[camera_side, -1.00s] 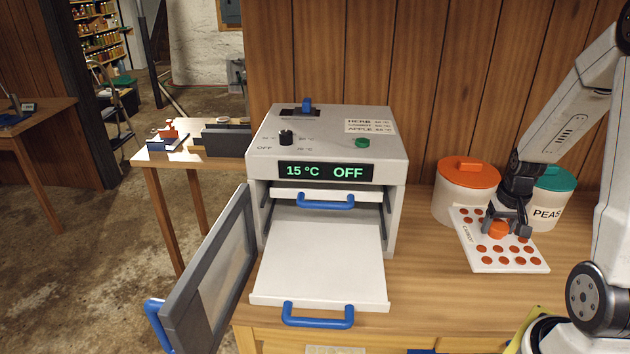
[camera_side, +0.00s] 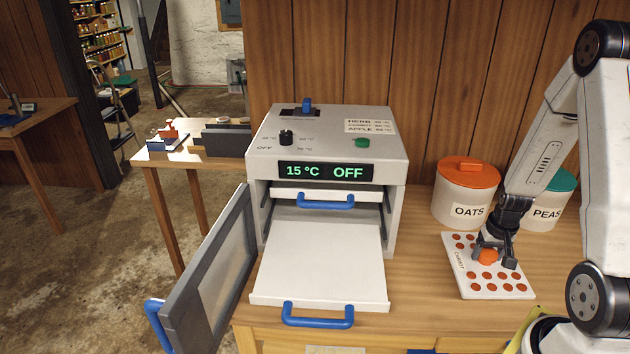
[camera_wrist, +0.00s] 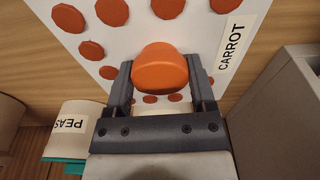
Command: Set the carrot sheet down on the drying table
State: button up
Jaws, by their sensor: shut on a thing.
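The carrot sheet (camera_side: 480,282) is a white board with rows of orange discs and a CARROT label; it lies level over the right part of the wooden table (camera_side: 420,270). I cannot tell if it touches the wood. My gripper (camera_side: 492,256) is shut on the sheet's orange knob (camera_side: 488,257). In the wrist view the gripper (camera_wrist: 160,75) has one finger on each side of the knob (camera_wrist: 160,70), with the sheet (camera_wrist: 140,35) beyond it. The gripper hides part of the sheet.
An OATS jar (camera_side: 466,196) and a PEAS jar (camera_side: 545,208) stand behind the sheet. The dryer (camera_side: 330,145) stands to its left, its door (camera_side: 210,275) open and a white tray (camera_side: 325,265) pulled out. Bare wood lies between tray and sheet.

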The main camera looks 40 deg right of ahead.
aim_at(481, 270)
jog(key=shift+f, duration=1.6)
jog(key=shift+f, duration=0.1)
jog(key=shift+f, duration=1.6)
jog(key=shift+f, duration=0.1)
jog(key=o, duration=1.3)
jog(key=shift+r, duration=0.45)
jog(key=shift+s+a+r, duration=0.2)
jog(key=shift+r, duration=1.65)
jog(key=shift+s+a+r, duration=0.15)
jog(key=shift+r, duration=1.7)
jog(key=shift+s+a+r, duration=0.2)
jog(key=shift+r, duration=1.65)
